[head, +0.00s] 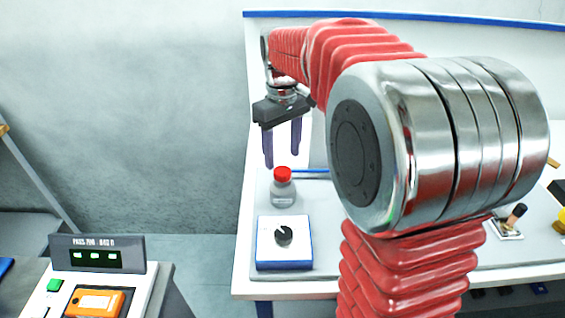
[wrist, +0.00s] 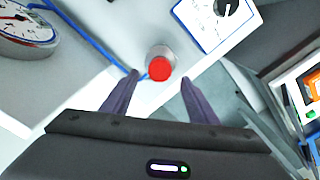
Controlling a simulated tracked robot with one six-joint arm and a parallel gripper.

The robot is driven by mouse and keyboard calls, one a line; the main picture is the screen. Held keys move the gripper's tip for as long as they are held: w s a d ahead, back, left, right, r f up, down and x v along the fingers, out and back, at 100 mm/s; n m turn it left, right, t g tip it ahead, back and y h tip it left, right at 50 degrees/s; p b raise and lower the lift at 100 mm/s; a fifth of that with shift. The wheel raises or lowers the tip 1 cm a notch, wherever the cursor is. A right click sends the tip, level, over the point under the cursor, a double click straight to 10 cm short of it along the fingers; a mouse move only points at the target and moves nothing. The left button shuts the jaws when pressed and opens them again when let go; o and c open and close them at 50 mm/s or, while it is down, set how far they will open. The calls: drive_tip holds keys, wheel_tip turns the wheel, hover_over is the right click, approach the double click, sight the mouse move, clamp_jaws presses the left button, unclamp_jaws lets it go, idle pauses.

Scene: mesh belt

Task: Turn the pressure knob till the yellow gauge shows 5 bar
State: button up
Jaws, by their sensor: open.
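The pressure knob (head: 283,235) is a black dial with a white pointer mark on a white and blue box (head: 270,262), at the table's near left. In the wrist view the knob (wrist: 226,7) is at the top edge, partly cut off. A round gauge (wrist: 20,30) with a white face and red needle shows at the wrist view's upper left, cut off; its rim looks grey, and I cannot read its value. No gauge face shows in the head view. My gripper (head: 282,158) is open and empty, pointing down above and behind the knob, apart from it.
A console (head: 97,253) stands at lower left.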

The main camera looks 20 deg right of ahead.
wheel_tip(320, 180, up, 9)
drive_tip(key=shift+f, duration=0.2)
idle(0.6)
drive_tip(key=m+t, duration=0.1)
drive_tip(key=m, duration=0.2)
approach(282, 168)
drive_tip(key=s+a, duration=0.1)
drive_tip(key=s, duration=0.1)
drive_tip(key=s+a+f+t, duration=0.2)
drive_tip(key=s+a, duration=0.2)
drive_tip(key=s, duration=0.5)
drive_tip(key=s+a+f+t, duration=0.2)
drive_tip(key=s+a, duration=0.2)
drive_tip(key=s, duration=0.5)
drive_tip(key=shift+s+a+t, duration=0.15)
drive_tip(key=shift+t, duration=0.15)
drive_tip(key=shift+f, duration=0.15)
drive_tip(key=shift+c, duration=0.4)
idle(2.5)
